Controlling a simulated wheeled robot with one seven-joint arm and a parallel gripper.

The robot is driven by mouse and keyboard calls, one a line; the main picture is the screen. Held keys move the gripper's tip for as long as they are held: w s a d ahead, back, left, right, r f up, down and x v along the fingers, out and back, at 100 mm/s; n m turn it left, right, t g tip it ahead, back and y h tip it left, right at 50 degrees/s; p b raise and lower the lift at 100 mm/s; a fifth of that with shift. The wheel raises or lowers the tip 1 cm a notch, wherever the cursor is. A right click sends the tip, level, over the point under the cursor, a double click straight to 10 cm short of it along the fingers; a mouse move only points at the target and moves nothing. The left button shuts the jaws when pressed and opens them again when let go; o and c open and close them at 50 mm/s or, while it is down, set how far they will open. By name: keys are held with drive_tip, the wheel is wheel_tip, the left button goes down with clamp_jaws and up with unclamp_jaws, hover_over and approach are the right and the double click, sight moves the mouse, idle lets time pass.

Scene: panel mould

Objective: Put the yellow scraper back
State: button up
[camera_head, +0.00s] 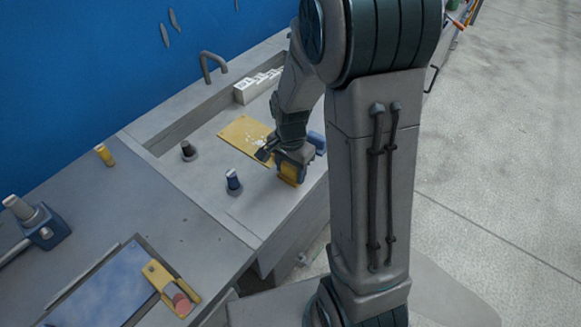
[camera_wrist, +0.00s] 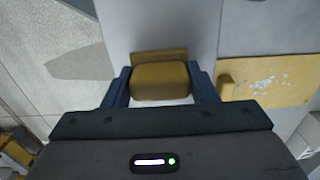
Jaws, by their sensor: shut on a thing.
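My gripper (camera_head: 290,163) is low over the front right side of the grey recessed worktop. Its two blue fingers are shut on the yellow scraper (camera_wrist: 160,82), a yellow block held between them in the wrist view. In the head view a bit of the scraper (camera_head: 288,173) shows under my gripper. I cannot tell whether it touches the surface. A yellow board (camera_head: 243,137) with white specks lies beside my gripper, to its left in the head view. The board (camera_wrist: 290,95) is on the right in the wrist view.
A dark knob (camera_head: 188,149) and a blue knob (camera_head: 233,180) stand left of my gripper. White blocks (camera_head: 256,86) sit along the back wall. A blue panel (camera_head: 105,288) and a yellow holder (camera_head: 158,273) are at the front left. Worktop between the knobs is clear.

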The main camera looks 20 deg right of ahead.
sight(291, 166)
drive_tip(key=shift+f, duration=0.1)
drive_tip(key=o, duration=0.5)
drive_tip(key=shift+f, duration=0.1)
drive_tip(key=o, duration=0.4)
drive_tip(key=shift+o, duration=0.2)
wheel_tip(291, 166, up, 11)
drive_tip(key=shift+r, duration=0.2)
drive_tip(key=s+r+n+t, duration=0.1)
drive_tip(key=s+r+n, duration=0.1)
drive_tip(key=s+n, duration=0.3)
drive_tip(key=s+r+n+t, duration=0.2)
drive_tip(key=s+n, duration=0.3)
drive_tip(key=s, duration=0.4)
drive_tip(key=shift+r+n, duration=0.4)
drive_tip(key=shift+r, duration=0.35)
drive_tip(key=shift+c, duration=0.3)
